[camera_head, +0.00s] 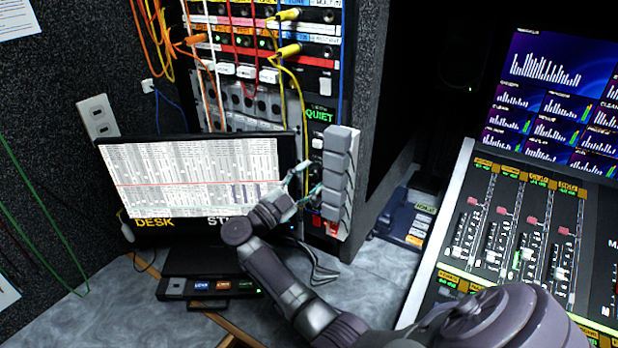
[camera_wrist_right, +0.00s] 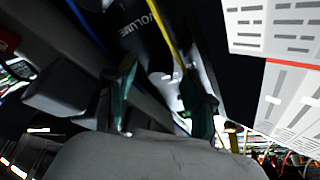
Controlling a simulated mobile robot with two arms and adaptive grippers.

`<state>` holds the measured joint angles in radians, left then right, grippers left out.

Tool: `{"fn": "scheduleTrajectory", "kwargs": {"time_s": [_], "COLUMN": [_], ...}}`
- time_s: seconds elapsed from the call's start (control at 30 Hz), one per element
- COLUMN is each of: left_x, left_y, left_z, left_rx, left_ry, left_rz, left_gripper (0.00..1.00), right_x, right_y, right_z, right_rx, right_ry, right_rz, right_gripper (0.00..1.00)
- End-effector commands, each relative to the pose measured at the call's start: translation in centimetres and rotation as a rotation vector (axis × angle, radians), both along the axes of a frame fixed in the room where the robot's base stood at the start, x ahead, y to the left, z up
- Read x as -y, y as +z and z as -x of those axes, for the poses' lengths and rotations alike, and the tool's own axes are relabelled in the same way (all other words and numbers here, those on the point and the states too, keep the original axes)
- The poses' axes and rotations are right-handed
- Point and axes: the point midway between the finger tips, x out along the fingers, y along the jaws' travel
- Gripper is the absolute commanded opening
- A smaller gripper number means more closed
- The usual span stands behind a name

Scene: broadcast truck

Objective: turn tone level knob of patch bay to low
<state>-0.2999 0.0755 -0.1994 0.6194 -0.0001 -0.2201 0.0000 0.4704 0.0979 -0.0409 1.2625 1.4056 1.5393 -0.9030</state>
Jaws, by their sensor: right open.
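The patch bay (camera_head: 250,103) stands at the back centre, a rack with rows of jacks and coloured cables. A narrow black panel (camera_head: 318,90) with a green "QUIET" display (camera_head: 319,115) runs down its right side. My right gripper (camera_head: 308,182) is open at the lower part of this panel, beside the monitor's right edge. In the right wrist view its two teal fingers (camera_wrist_right: 162,100) are apart, with a dark surface marked "VOLUME" (camera_wrist_right: 140,22) beyond them. I cannot make out the tone level knob or its setting; I cannot tell whether the fingers touch anything. My left gripper is not in view.
A stack of grey blocks (camera_head: 340,175) stands close right of my right gripper. A monitor (camera_head: 195,180) is at its left, and a yellow cable (camera_head: 300,110) hangs by it. A small black box (camera_head: 210,288) lies on the grey desk. A mixing console (camera_head: 520,240) fills the right.

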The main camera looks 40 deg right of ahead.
Motion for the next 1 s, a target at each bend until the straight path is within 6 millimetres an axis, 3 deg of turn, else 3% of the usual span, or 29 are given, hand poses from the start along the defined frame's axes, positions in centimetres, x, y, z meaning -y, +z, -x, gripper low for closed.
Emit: {"fn": "scheduleTrajectory", "kwargs": {"time_s": [0.13,0.43,0.77,1.0], "left_x": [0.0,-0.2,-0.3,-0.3], "left_y": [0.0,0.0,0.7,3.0], "left_z": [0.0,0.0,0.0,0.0], "left_rx": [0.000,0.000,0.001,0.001], "left_ry": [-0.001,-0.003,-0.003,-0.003], "left_rz": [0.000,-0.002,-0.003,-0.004], "left_gripper": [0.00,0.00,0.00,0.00], "right_x": [0.0,0.0,-0.1,-0.1], "right_y": [0.0,0.0,0.1,0.3], "right_z": [0.0,0.0,0.0,0.1], "right_rx": [0.000,0.000,-0.033,-0.161], "right_ry": [0.000,0.000,-0.001,0.000], "right_rz": [0.000,0.000,0.009,0.042], "right_gripper": [0.50,0.00,0.00,0.00]}}
